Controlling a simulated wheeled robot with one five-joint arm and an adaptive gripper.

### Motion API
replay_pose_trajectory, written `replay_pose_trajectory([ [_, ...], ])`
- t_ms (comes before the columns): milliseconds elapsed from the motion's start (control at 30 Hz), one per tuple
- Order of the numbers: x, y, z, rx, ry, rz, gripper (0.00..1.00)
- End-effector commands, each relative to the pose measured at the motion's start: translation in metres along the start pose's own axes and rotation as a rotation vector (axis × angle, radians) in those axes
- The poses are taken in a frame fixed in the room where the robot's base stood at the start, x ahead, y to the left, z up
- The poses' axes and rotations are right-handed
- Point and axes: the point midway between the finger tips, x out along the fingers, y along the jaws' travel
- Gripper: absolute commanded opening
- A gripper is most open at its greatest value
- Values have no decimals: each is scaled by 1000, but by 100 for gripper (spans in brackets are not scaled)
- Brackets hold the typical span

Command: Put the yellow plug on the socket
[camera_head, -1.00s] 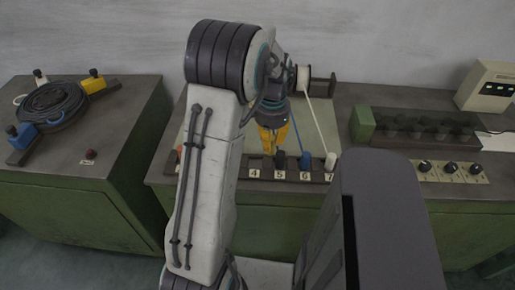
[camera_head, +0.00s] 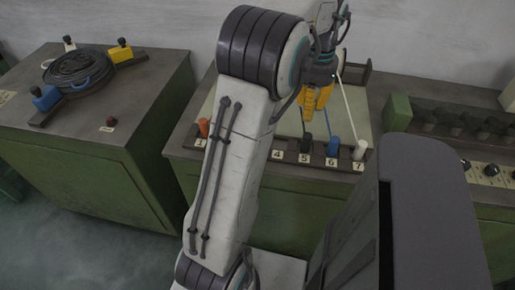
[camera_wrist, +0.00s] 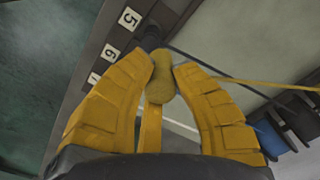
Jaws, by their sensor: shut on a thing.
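My gripper (camera_head: 314,114) has yellow fingers and is raised above the numbered strip (camera_head: 290,155) on the middle bench. In the wrist view its fingers (camera_wrist: 163,72) are shut on the yellow plug (camera_wrist: 160,80), a small rounded piece with a yellow cord (camera_wrist: 245,81) running off to the right. In the head view the plug is hidden by the fingers. I cannot tell which part is the socket.
The strip carries an orange plug (camera_head: 203,128), a black one (camera_head: 305,143), a blue one (camera_head: 333,146) and a white one (camera_head: 359,150). A blue block (camera_head: 46,98) stands by the coil. A floor gap separates the benches. A green-ended machine (camera_head: 397,112) stands right.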

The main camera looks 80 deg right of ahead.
Motion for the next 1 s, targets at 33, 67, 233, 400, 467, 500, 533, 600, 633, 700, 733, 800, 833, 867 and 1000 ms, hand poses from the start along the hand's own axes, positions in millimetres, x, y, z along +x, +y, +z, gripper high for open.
replay_pose_trajectory([
  [33, 5, -6, 9, -32, 6, -2, 0],
  [67, 3, -8, 16, -75, 6, -2, 0],
  [233, -8, -5, 33, -329, 4, -1, 0],
  [400, -8, 0, 44, -599, 5, -1, 0],
  [467, -6, 2, 48, -700, 6, 0, 0],
  [500, -5, 3, 49, -767, 7, 0, 0],
  [533, -4, 4, 51, -817, 7, 0, 0],
  [600, -4, 5, 54, -926, 9, 1, 0],
  [633, -4, 5, 55, -972, 9, 1, 0],
  [700, -3, 6, 56, -1070, 10, 1, 0],
  [733, -3, 6, 57, -1108, 10, 2, 0],
  [800, -3, 7, 58, -1191, 11, 2, 0],
  [833, -3, 7, 59, -1223, 12, 2, 0],
  [867, -3, 7, 59, -1253, 12, 3, 0],
  [1000, -3, 7, 60, -1361, 12, 4, 0],
])
